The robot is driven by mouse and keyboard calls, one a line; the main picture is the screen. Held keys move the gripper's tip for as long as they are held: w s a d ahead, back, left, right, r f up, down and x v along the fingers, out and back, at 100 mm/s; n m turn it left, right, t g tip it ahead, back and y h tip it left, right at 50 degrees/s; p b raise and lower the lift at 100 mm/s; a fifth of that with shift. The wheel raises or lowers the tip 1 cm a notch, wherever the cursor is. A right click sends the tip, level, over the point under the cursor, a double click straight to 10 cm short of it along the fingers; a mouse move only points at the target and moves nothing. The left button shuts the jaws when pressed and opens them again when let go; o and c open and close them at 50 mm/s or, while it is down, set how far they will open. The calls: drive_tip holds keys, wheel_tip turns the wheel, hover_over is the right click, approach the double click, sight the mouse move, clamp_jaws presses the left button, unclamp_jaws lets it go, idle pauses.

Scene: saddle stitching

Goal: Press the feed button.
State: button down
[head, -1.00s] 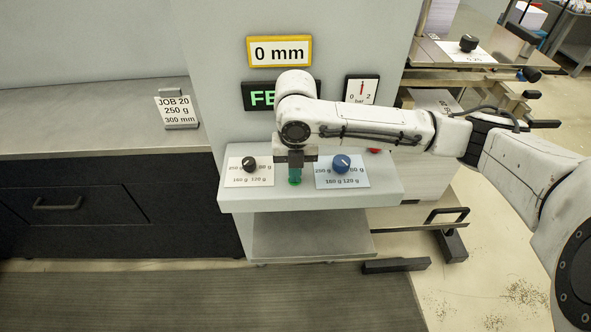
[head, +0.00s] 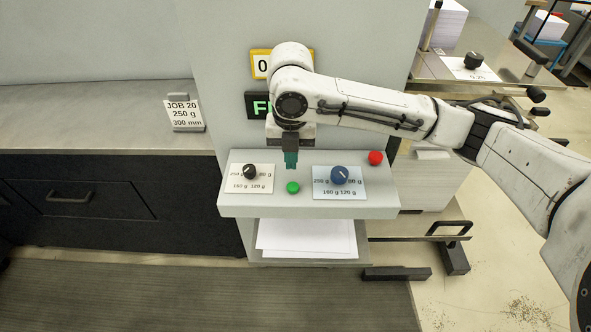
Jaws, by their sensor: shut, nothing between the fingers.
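The green button (head: 293,188) sits on the sloping grey control panel (head: 300,205), between a black knob (head: 250,171) and a blue knob (head: 339,175). I take it for the feed button, though no label shows beside it. My gripper (head: 291,166) points down above and just behind the button, with its teal fingers shut and empty. A gap shows between the fingertips and the button. White paper sheets (head: 306,238) lie on the tray below the panel. A green-lettered display (head: 257,106) is partly hidden by my arm.
A red button (head: 376,158) is at the panel's back right. A yellow-framed display (head: 259,64) is mostly hidden behind my arm. A job card (head: 185,114) stands on the left counter (head: 90,120). A paper stack (head: 444,22) stands on the machine at upper right.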

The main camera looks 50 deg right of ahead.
wheel_tip(320, 180, up, 6)
drive_tip(key=shift+s+d+f, duration=0.1)
drive_tip(key=shift+d, duration=0.05)
idle(0.6)
drive_tip(key=w+a+r+m+t+y, duration=0.1)
drive_tip(key=w+a+m+t+y, duration=0.2)
drive_tip(key=a, duration=0.4)
drive_tip(key=w+a+m+t+y, duration=0.15)
drive_tip(key=w+a, duration=0.25)
drive_tip(key=a, duration=0.4)
drive_tip(key=s+a+f+m, duration=0.2)
drive_tip(key=a+f+m, duration=0.3)
drive_tip(key=m, duration=0.3)
drive_tip(key=s+d+f+m+h, duration=0.1)
drive_tip(key=s+d+f+m, duration=0.1)
drive_tip(key=s+f+m, duration=1)
drive_tip(key=s+d+f+g+h, duration=0.1)
drive_tip(key=s+d+f, duration=0.1)
drive_tip(key=s, duration=0.3)
drive_tip(key=s+d+f+m+g+h, duration=0.1)
drive_tip(key=s+d+f, duration=0.2)
drive_tip(key=s+f, duration=0.1)
drive_tip(key=s+d+f+g+h, duration=0.1)
drive_tip(key=s+d+f, duration=0.1)
drive_tip(key=s, duration=0.5)
drive_tip(key=shift+d+f+m+g+h, duration=0.25)
drive_tip(key=shift+f+m+g+h, duration=0.1)
drive_tip(key=shift+f, duration=0.3)
